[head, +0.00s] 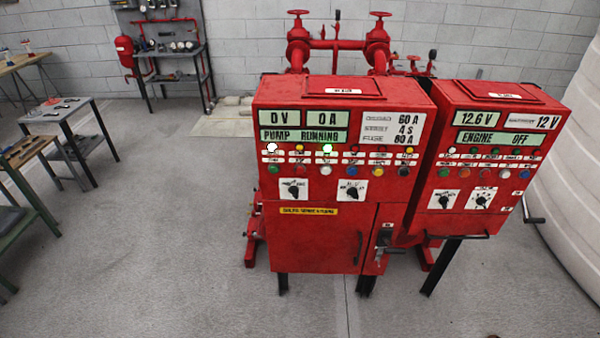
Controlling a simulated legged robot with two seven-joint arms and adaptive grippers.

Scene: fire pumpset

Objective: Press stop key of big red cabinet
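The big red cabinet (313,239) stands in the middle on dark legs. Its displays read 0 V, 0 A and PUMP RUNNING. Below them is a lamp row, with a white lamp (272,147) and a green lamp (327,148) lit. Under that is a row of push buttons: a green button (272,169), a red button (298,169), then grey, blue, yellow and black ones. Their labels are too small to read, so which is the stop key cannot be told from text. Neither of my grippers is in view.
A smaller red cabinet (470,160) reading ENGINE OFF stands close on the right, with a crank handle at its side. Red pipes and valves (340,43) are behind. A white tank (570,170) is far right. Workbenches (75,130) stand left. The floor in front is clear.

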